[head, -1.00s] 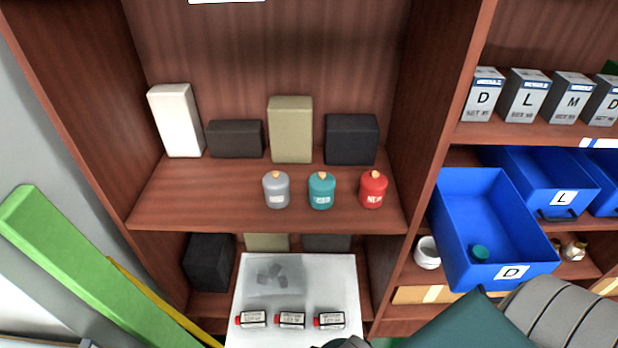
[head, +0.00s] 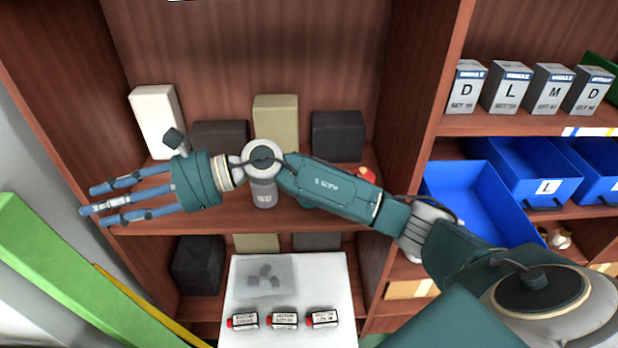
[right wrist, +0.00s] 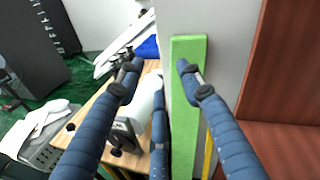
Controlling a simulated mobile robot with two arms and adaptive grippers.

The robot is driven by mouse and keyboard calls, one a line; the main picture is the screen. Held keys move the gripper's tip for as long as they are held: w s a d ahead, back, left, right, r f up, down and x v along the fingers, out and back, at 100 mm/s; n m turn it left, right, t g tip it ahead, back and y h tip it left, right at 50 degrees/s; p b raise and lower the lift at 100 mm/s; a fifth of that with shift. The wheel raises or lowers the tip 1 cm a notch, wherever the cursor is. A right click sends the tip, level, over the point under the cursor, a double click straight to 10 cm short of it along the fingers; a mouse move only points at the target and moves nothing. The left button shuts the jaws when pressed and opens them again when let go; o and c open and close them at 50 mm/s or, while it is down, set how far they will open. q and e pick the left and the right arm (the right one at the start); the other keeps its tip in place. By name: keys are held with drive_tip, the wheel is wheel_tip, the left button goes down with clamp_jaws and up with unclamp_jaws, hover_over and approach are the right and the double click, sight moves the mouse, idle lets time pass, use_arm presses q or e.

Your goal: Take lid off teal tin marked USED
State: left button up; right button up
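My right arm reaches across the shelf in the head view, and its gripper (head: 92,207) points left, past the left side of the shelf. Its fingers are spread with nothing between them; they also show apart and empty in the right wrist view (right wrist: 160,85). The teal tin is hidden behind my right forearm. The grey tin (head: 264,194) shows partly below my wrist, and only the top of the red tin (head: 367,175) shows above the forearm. My left gripper is not in view.
A white box (head: 157,122), an olive box (head: 276,130) and dark boxes (head: 338,136) stand at the back of the shelf. A white tray (head: 345,280) with red-capped bottles is below. Blue bins (head: 478,205) are at right. A green beam (head: 60,270) leans at left.

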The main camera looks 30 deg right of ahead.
drive_tip(key=w+d+f+n+g+h, duration=0.2)
drive_tip(key=w+d+f+n+h, duration=0.2)
drive_tip(key=d+f+n+h, duration=0.55)
drive_tip(key=s+d+r+m+g+h, duration=0.15)
drive_tip(key=d+h, duration=0.25)
drive_tip(key=d, duration=1.2)
drive_tip(key=w+d+r+h, duration=0.1)
drive_tip(key=d+r+h, duration=0.25)
drive_tip(key=d, duration=1.25)
drive_tip(key=shift+h, duration=0.3)
drive_tip(key=f, duration=0.1)
drive_tip(key=d+f, duration=0.1)
drive_tip(key=f, duration=0.1)
drive_tip(key=f+p, duration=0.1)
drive_tip(key=f, duration=0.1)
drive_tip(key=shift+s+d, duration=0.1)
drive_tip(key=shift+d, duration=0.2)
drive_tip(key=f, duration=0.1)
drive_tip(key=f+p, duration=0.1)
drive_tip(key=f, duration=0.1)
drive_tip(key=f+p, duration=0.1)
drive_tip(key=shift+w+a+f, duration=0.25)
drive_tip(key=shift+w+f, duration=0.05)
drive_tip(key=shift+f, duration=0.55)
clamp_jaws()
